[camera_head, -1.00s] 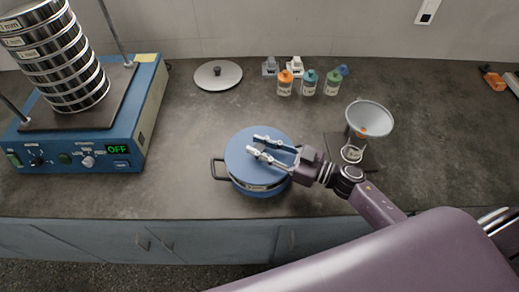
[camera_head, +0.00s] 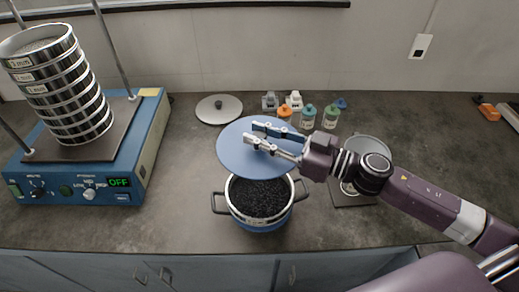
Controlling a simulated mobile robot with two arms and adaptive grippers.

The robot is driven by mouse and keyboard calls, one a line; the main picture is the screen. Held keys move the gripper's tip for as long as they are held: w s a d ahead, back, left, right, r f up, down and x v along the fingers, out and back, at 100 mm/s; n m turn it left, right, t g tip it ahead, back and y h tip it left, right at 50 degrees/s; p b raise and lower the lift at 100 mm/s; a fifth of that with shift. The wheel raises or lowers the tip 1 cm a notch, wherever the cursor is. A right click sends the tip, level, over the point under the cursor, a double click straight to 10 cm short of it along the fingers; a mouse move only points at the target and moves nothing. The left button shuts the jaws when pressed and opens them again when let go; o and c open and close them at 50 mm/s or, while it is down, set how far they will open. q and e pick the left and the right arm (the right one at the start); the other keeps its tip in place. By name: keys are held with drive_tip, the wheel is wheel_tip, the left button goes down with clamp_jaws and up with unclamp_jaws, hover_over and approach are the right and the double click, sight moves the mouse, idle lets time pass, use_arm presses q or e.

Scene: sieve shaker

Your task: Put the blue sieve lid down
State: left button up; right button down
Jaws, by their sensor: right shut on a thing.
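The blue sieve lid (camera_head: 236,157) is a flat blue disc held in the air above and behind the pot. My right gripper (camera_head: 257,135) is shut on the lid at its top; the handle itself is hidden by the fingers. The blue pot (camera_head: 262,222) stands open below, with a metal rim, two black side handles and dark granular material inside. The lid hides the pot's back edge. My left gripper is not in view.
A sieve stack (camera_head: 64,88) stands on the blue shaker (camera_head: 145,140) at left; its display reads OFF. A grey round lid (camera_head: 219,108) lies at the back. Small bottles (camera_head: 307,116) stand behind my right gripper. The counter (camera_head: 165,215) is clear between shaker and pot.

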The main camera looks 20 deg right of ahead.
sight(253, 156)
drive_tip(key=shift+r, duration=0.75)
drive_tip(key=shift+m+t+h, duration=0.5)
drive_tip(key=shift+m+h, duration=0.1)
drive_tip(key=s+f, duration=0.1)
drive_tip(key=s+a+f, duration=0.1)
drive_tip(key=f, duration=0.1)
drive_tip(key=s+a+f, duration=0.1)
drive_tip(key=f, duration=0.1)
drive_tip(key=shift+s+a, duration=0.1)
drive_tip(key=shift+a, duration=0.15)
drive_tip(key=s+d+f+m+t+h, duration=0.1)
drive_tip(key=s+d+m+t+h, duration=0.1)
drive_tip(key=s+d+m+h, duration=0.1)
drive_tip(key=s+d+f+m+t+h+b, duration=0.1)
drive_tip(key=s+d+m+t+h, duration=0.1)
drive_tip(key=s+m+h, duration=0.3)
drive_tip(key=s+d+h, duration=0.1)
drive_tip(key=s+h, duration=0.2)
drive_tip(key=shift+d+f+h+b, duration=0.15)
drive_tip(key=shift+d+h+b, duration=0.15)
drive_tip(key=shift+h, duration=0.1)
drive_tip(key=shift+s, duration=0.1)
